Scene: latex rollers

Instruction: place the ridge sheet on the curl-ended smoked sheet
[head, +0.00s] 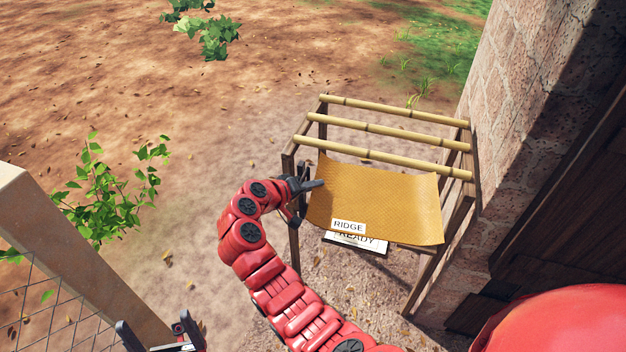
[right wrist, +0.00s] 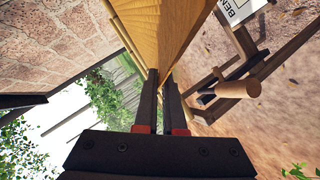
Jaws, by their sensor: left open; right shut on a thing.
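The ridge sheet (head: 375,195) is an amber, textured, slightly curved sheet with a white label reading RIDGE. It spreads in front of the bamboo poles of a rack in the head view. My right gripper (head: 311,186) is shut on its left edge; in the right wrist view the fingers (right wrist: 160,85) pinch the sheet (right wrist: 163,35). I cannot pick out the curl-ended smoked sheet. My left gripper (head: 160,335) is open and empty at the bottom left, partly cut off by the frame.
The wooden rack (head: 289,160) has bamboo poles (head: 385,132) across its top. A READY sign (head: 362,242) is partly hidden under the sheet. A brick wall (head: 500,120) stands close on the right. A post with wire mesh (head: 60,240) stands at the left. Open ground lies behind.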

